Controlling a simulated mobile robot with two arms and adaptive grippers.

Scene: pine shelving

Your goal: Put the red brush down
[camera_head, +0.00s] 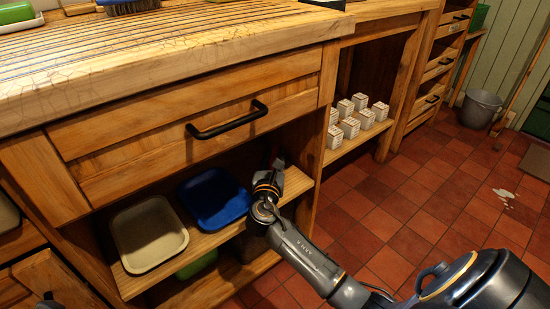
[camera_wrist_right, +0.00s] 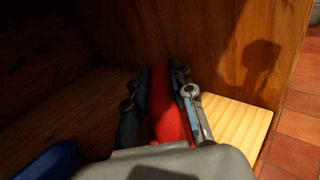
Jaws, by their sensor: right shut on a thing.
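The red brush (camera_wrist_right: 160,88) shows in the right wrist view as a red strip between the two fingers of my right gripper (camera_wrist_right: 158,100). My right gripper is shut on it. In the head view my right gripper (camera_head: 270,180) reaches into the open shelf bay under the drawer, at the bay's right side, just right of the blue tray. My left gripper is not in view.
On the shelf stand a blue tray (camera_head: 213,198) and a cream tray (camera_head: 148,234); a green item (camera_head: 197,264) sits below. The drawer's black handle (camera_head: 228,120) juts out above. Several small white boxes (camera_head: 350,127) stand in the bay to the right.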

